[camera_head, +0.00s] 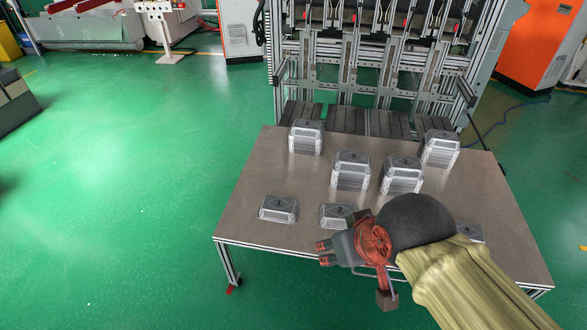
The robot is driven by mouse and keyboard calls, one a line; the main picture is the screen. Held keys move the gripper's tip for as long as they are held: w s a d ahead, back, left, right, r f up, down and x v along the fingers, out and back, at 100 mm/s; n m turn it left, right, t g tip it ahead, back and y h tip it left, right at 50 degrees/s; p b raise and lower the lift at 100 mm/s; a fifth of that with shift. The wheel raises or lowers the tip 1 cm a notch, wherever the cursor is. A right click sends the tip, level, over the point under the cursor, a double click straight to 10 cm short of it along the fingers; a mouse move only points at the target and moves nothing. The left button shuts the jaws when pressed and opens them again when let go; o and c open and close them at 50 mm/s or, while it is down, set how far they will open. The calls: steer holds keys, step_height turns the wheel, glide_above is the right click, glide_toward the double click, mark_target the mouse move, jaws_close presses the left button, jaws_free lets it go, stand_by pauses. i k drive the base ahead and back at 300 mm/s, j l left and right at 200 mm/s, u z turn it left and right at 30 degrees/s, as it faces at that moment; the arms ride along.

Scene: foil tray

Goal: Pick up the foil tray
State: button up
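Several silver foil trays stand on a brown table (252,185). Taller stacks are at the back left (306,137), the middle (351,171), right of the middle (402,175) and the back right (439,149). Low foil trays lie nearer the front: one at the left (278,208), one beside it (337,214) partly behind my gripper, and one at the right (471,233) mostly hidden by my arm. My gripper (325,252) points left over the table's front part, just below the second low tray in the picture. It appears empty; its finger opening is too small to judge.
A metal frame machine (375,70) with a slatted conveyor stands against the table's far side. Orange cabinets (538,42) are at the back right. The green floor (130,200) to the left is open. The table's left front corner is bare.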

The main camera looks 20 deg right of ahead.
mark_target(285, 210)
steer(key=i+j+z, duration=0.4)
steer(key=i, duration=0.3)
steer(key=i+j+z, duration=0.45)
steer(key=i+j, duration=0.1)
steer(key=i, duration=0.1)
